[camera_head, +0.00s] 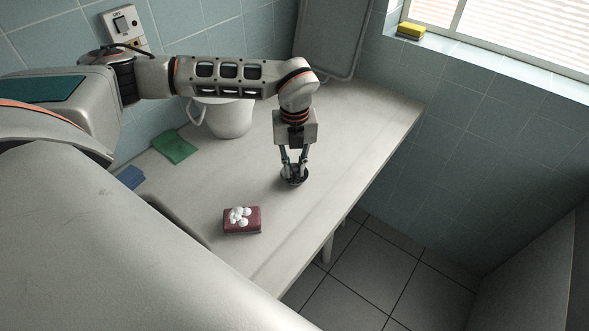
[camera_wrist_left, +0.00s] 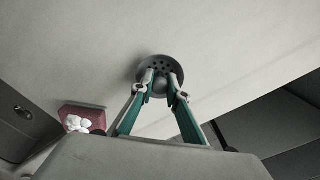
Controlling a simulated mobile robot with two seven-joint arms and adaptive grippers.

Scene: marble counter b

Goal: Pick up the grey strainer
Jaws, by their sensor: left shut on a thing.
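The grey strainer (camera_head: 295,180) is a small dark round piece with holes, on or just above the marble counter; I cannot tell which. My left gripper (camera_head: 294,170) points down over it, with its fingertips shut on its middle part. In the left wrist view the strainer (camera_wrist_left: 161,68) shows its perforated disc beyond the fingertips of my left gripper (camera_wrist_left: 160,88). The fingers hide part of its centre. My right gripper is not in view.
A maroon sponge or box (camera_head: 242,221) with several white balls lies nearer on the counter (camera_head: 350,130). A white jug (camera_head: 230,118), a green cloth (camera_head: 174,146) and a blue cloth (camera_head: 130,178) are to the left. The counter's right edge drops to the tiled floor.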

